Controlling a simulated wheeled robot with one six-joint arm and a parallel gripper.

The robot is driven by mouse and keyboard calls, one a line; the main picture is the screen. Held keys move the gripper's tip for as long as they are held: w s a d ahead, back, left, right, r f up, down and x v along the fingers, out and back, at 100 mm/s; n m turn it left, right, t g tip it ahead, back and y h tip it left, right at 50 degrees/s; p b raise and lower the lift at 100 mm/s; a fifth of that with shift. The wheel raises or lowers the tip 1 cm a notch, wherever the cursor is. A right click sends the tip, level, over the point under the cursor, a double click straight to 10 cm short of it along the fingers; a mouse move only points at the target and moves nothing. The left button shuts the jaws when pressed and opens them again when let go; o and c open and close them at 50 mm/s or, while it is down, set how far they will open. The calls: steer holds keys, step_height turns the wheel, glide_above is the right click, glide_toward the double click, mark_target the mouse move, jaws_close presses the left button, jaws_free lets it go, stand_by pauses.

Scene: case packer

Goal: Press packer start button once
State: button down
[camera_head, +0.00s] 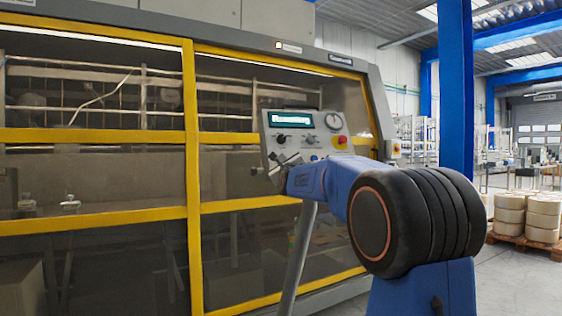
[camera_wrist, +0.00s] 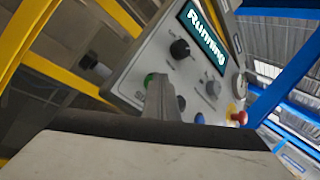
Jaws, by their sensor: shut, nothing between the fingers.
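The packer's control panel (camera_head: 322,124) stands on a post in front of the machine. In the wrist view its screen (camera_wrist: 203,38) reads "Running". A green button (camera_wrist: 151,79) shows at the panel's lower left, partly covered by my gripper; I take it to be the start button, though its label is mostly hidden. My gripper (camera_wrist: 160,84) is shut and empty, with its tips right beside the green button. I cannot tell whether they touch it. In the head view my gripper (camera_head: 272,172) is at the panel's lower left corner, and the green button is hidden.
A black knob (camera_wrist: 180,49), a grey knob (camera_wrist: 211,88) and a red button (camera_wrist: 239,117) on a yellow base sit on the same panel. The yellow-framed machine (camera_head: 193,180) stands behind. A blue pillar (camera_head: 456,90) rises at the right.

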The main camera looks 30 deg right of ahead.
steer(key=shift+s+a+r, duration=0.15)
steer(key=shift+s+r, duration=0.2)
steer(key=shift+s, duration=0.3)
steer(key=shift+s, duration=0.1)
steer(key=s+r, duration=0.1)
steer(key=s, duration=0.1)
steer(key=s+r, duration=0.1)
steer(key=s, duration=0.1)
steer(key=shift+a+r, duration=0.3)
steer(key=shift+a, duration=0.1)
steer(key=shift+s+a+f, duration=0.1)
stand_by(0.8)
